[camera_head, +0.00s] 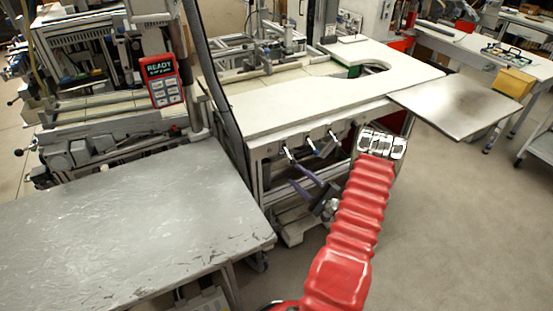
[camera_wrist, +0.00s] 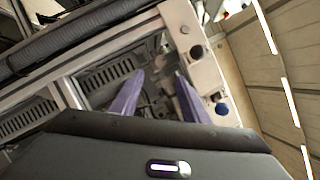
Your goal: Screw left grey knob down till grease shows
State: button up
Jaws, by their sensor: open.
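Several small knob-like fittings show on the front of the white-topped bench (camera_head: 300,108): a left one (camera_head: 288,153), a middle one (camera_head: 312,145) and a right one (camera_head: 333,137). They are too small to tell which is the left grey knob; no grease can be made out. My gripper (camera_head: 299,177) is open, its two purple fingers just below the left and middle fittings.
A grey metal table (camera_head: 120,225) stands at the left front, close to the bench. A red handset reading READY (camera_head: 162,85) is at the upper left. A flat metal panel (camera_head: 455,105) juts out at the bench's right. The floor (camera_head: 465,220) at the right is clear.

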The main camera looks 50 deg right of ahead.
jog(key=x, duration=1.1)
jog(key=shift+w, duration=0.15)
jog(key=shift+c, duration=0.3)
jog(key=c, duration=0.9)
jog(key=shift+d, duration=0.25)
jog(key=shift+c, duration=0.5)
jog(key=shift+a, duration=0.25)
